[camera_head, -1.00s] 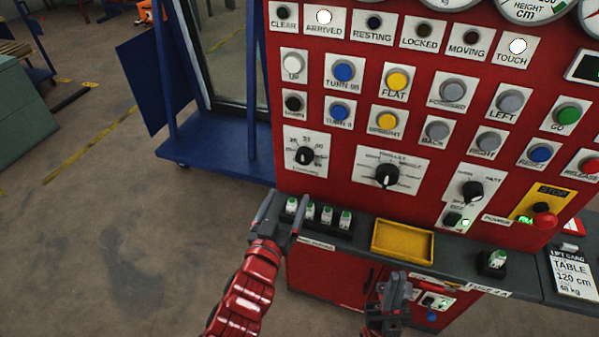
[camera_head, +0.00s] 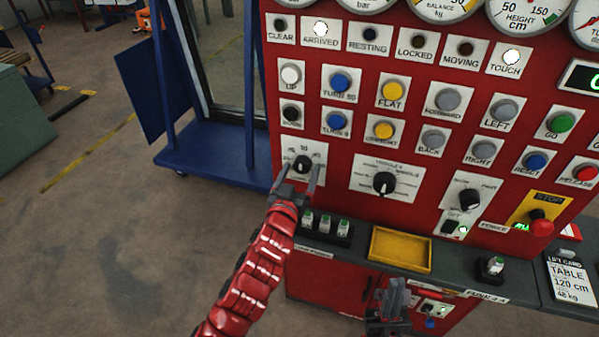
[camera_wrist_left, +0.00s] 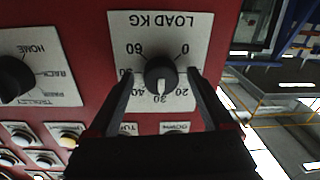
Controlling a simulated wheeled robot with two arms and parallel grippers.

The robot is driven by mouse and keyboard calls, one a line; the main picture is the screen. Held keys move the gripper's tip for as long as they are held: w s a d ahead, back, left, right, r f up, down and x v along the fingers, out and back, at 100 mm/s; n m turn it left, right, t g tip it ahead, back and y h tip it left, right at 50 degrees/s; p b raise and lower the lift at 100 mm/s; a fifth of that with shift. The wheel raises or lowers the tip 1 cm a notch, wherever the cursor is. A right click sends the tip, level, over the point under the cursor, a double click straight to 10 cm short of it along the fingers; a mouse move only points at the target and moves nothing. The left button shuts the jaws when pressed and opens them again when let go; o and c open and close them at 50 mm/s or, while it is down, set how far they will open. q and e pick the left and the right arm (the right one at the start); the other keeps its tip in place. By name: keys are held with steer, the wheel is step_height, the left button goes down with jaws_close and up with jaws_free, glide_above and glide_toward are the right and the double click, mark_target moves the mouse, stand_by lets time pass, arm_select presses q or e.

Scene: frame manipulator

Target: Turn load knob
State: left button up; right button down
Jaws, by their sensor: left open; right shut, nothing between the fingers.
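The load knob (camera_head: 302,163) is a round black knob on a white dial plate at the lower left of the red panel. In the left wrist view the knob (camera_wrist_left: 158,70) sits upside down under the label LOAD KG, its white pointer near 30. My left gripper (camera_head: 296,176) is open in front of the plate. Its fingertips are on either side of the knob, with a gap visible on both sides in the wrist view. My right gripper (camera_head: 394,296) is shut and empty, low in front of the lower cabinet.
Another black rotary knob (camera_head: 384,183) is right of the load plate. Coloured push buttons fill the panel above. A grey shelf below holds a yellow tray (camera_head: 401,249) and a black holder (camera_head: 325,232) with green-topped items. A red stop button (camera_head: 541,227) is at the right.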

arm_select(q)
jaws_close()
stand_by(0.3)
steer(key=shift+f, duration=0.1)
steer(key=m+b, duration=0.1)
steer(key=m, duration=0.2)
steer(key=shift+a+b, duration=0.1)
steer(key=shift+b, duration=0.2)
steer(key=m+b, duration=0.1)
steer(key=m, duration=0.2)
steer(key=shift+m, duration=0.4)
steer(key=m, duration=0.3)
steer(key=shift+a+m+b, duration=0.1)
steer(key=shift+m+b, duration=0.2)
steer(key=shift+b, duration=0.05)
steer(key=m, duration=0.4)
steer(key=shift+w+a, duration=0.1)
steer(key=shift+m, duration=0.5)
